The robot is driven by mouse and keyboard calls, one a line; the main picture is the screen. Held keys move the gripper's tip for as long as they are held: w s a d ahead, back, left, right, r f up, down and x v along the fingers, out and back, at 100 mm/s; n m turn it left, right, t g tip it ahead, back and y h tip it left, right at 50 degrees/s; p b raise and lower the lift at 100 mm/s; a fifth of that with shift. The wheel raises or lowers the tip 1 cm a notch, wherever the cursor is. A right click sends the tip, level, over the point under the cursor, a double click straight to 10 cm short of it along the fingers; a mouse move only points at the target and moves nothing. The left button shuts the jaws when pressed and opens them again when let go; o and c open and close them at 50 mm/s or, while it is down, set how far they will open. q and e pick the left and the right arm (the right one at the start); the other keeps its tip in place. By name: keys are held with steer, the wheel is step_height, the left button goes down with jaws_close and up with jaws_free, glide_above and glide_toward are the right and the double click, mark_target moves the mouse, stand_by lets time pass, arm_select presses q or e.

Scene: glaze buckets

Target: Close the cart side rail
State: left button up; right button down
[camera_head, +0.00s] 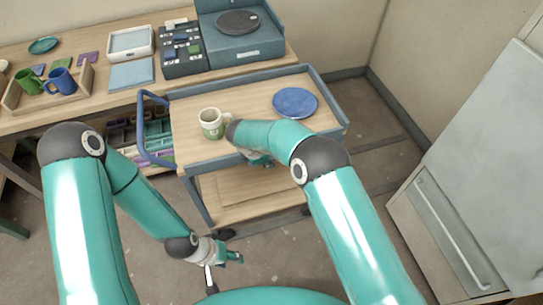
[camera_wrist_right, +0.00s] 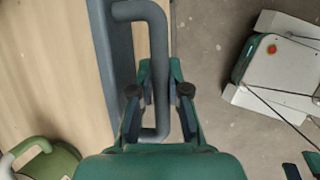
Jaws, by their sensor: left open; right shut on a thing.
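The cart (camera_head: 250,115) has a wooden top with blue-grey rails. Its near side rail (camera_head: 310,137) runs along the near edge of the top, partly hidden by my right arm; I cannot tell its exact tilt. In the right wrist view the rail (camera_wrist_right: 112,45) lies beside the wooden top, with a U-shaped grey-blue handle (camera_wrist_right: 157,40) standing off it. My right gripper (camera_wrist_right: 158,92) is shut on this handle, a finger on each side of the bar. In the head view the right gripper (camera_head: 259,159) is mostly hidden under my arm. My left gripper (camera_head: 227,260) is open and empty, low in front of the cart.
A green and white mug (camera_head: 212,123) and a blue plate (camera_head: 295,102) stand on the cart top, the mug close to my right forearm. A blue push handle (camera_head: 150,130) juts from the cart's left end. A workbench (camera_head: 100,100) stands behind; a grey cabinet (camera_head: 480,150) is at right.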

steer(key=shift+w+r, duration=0.35)
steer(key=shift+r, duration=0.05)
steer(key=c, duration=1.4)
jaws_free()
steer(key=v, duration=1.1)
steer(key=shift+s+r, duration=0.25)
steer(key=shift+d, duration=0.1)
